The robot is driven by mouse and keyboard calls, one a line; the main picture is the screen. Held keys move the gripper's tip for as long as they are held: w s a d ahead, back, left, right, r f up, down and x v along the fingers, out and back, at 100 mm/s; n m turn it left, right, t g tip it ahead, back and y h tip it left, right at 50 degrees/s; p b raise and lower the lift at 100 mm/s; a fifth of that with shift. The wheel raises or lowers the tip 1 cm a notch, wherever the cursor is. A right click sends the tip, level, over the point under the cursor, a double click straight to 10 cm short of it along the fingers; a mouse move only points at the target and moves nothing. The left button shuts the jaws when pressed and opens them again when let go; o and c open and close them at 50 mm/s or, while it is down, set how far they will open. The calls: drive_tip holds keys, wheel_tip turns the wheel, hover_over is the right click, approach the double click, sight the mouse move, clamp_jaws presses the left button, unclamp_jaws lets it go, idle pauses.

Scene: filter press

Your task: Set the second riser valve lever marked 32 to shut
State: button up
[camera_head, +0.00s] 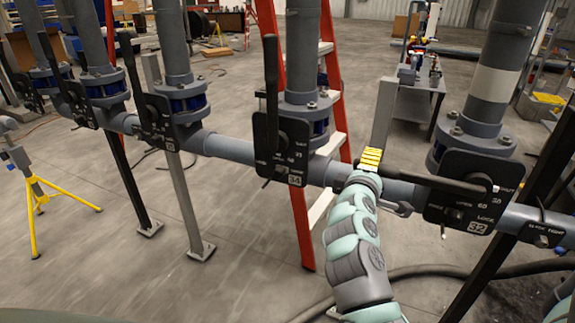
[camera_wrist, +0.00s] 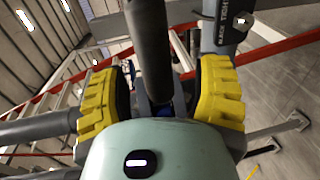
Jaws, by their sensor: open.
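The valve plate marked 32 (camera_head: 444,203) is on the riser at the right in the head view. Its black lever (camera_head: 432,181) lies nearly level, reaching left from the pivot. SHUT is printed at the plate's upper right, OPEN at its lower left. My gripper (camera_head: 371,158) is at the lever's left end, its yellow fingers partly covering it. In the wrist view my gripper (camera_wrist: 162,92) is open, with a dark bar (camera_wrist: 149,45), apparently this lever, between the yellow pads. Gaps show beside the bar.
The valve marked 34 (camera_head: 294,150) has an upright lever (camera_head: 271,80); more risers stand to its left. A horizontal grey pipe (camera_head: 232,148) runs behind my gripper. A red ladder (camera_head: 267,40) and a grey post (camera_head: 383,118) stand behind. A hose (camera_head: 420,272) lies on the floor.

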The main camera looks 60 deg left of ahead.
drive_tip(key=v, duration=1)
drive_tip(key=shift+a, duration=0.1)
